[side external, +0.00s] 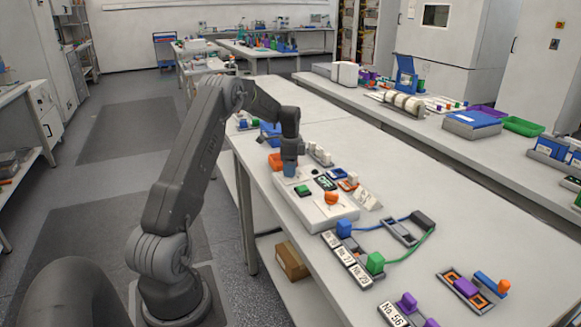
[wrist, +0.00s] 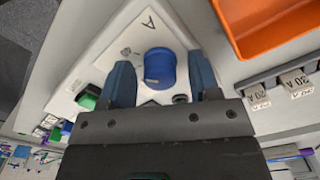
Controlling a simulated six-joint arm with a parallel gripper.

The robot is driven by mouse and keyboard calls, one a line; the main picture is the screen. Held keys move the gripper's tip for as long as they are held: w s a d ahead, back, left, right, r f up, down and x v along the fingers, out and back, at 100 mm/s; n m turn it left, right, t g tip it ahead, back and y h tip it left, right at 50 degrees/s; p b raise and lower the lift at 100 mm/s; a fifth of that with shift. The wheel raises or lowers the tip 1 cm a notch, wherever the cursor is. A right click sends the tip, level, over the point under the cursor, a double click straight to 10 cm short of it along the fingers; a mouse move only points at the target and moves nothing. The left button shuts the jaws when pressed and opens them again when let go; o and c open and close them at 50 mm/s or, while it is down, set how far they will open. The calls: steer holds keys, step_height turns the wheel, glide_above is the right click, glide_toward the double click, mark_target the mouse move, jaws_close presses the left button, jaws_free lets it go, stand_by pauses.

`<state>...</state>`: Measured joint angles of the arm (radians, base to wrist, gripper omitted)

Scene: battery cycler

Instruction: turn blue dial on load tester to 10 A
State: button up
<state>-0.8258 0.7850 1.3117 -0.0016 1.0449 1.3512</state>
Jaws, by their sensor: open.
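The load tester (side external: 312,212) is a white box on the bench in the side view, with a dark display showing green letters that seem to read OFF. In the wrist view its white panel (wrist: 112,52) carries a letter A and the round blue dial (wrist: 160,66). My gripper (wrist: 160,62) is open, with one finger on each side of the dial. A gap shows between the dial and each finger. In the side view my gripper (side external: 290,170) points down over the tester's far end, and the dial cannot be told apart from the fingers. The dial's setting is not readable.
An orange bin (wrist: 268,25) lies close to the right of my gripper in the wrist view. A rack of tags (wrist: 295,82) reading 20 A and 30 A is below it. An orange knob (side external: 331,198) stands on the tester's near end.

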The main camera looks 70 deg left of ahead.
steer(key=shift+c, duration=0.5)
steer(key=c, duration=0.8)
steer(key=shift+c, duration=0.2)
steer(key=shift+n, duration=0.4)
steer(key=n, duration=0.4)
steer(key=shift+n, duration=0.3)
steer(key=n, duration=0.4)
steer(key=shift+n, duration=0.3)
steer(key=n, duration=1.3)
steer(key=shift+n, duration=0.4)
